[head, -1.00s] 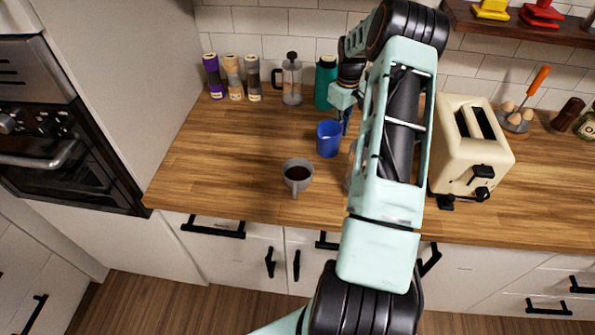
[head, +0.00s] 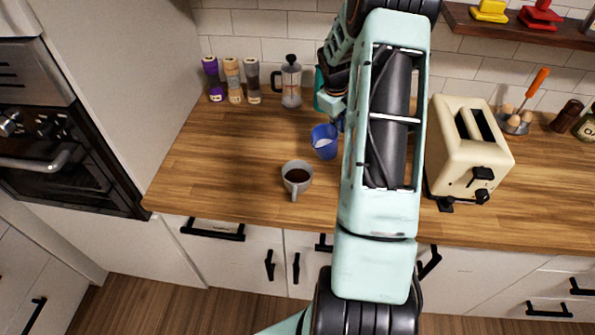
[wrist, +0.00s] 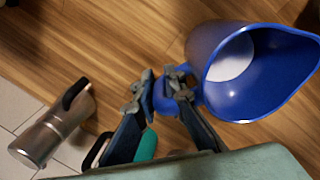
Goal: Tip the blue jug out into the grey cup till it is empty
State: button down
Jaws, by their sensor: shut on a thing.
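The blue jug (head: 325,150) hangs at the left of my arm in the head view, behind and to the right of the grey cup. It looks slightly tilted, and white liquid shows inside it. In the wrist view the jug (wrist: 245,103) fills the right side, with a pale pool inside. My gripper (wrist: 163,84) is shut on the jug's handle; in the head view my arm partly hides it. The grey cup (head: 297,187) stands upright on the counter with dark liquid in it, apart from the jug. I cannot make out the cup in the wrist view.
A cream toaster (head: 467,150) stands right of my arm. A French press (head: 291,82), several spice jars (head: 233,80) and a partly hidden green container (head: 320,92) stand along the back wall. The wooden counter (head: 220,150) left of the cup is clear.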

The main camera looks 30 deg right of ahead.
aim_at(331, 126)
jog(key=shift+s+a+r+t+h, duration=0.3)
jog(key=shift+a+r+h, duration=0.35)
jog(key=shift+r, duration=0.2)
jog(key=shift+s+a+r+t+h, duration=0.3)
jog(key=shift+a+r+h, duration=0.3)
jog(key=shift+r, duration=0.2)
jog(key=shift+s+a+r+t+h, duration=0.2)
jog(key=shift+a+r+t+h, duration=0.1)
jog(key=shift+a+r+h, duration=0.45)
jog(key=shift+s+a+r+h+b, duration=0.15)
jog(key=shift+r+h+b, duration=0.15)
jog(key=shift+b, duration=0.35)
jog(key=shift+r, duration=0.3)
jog(key=shift+r+t+h+b, duration=0.1)
jog(key=shift+t+h+b, duration=0.25)
jog(key=shift+b, duration=0.7)
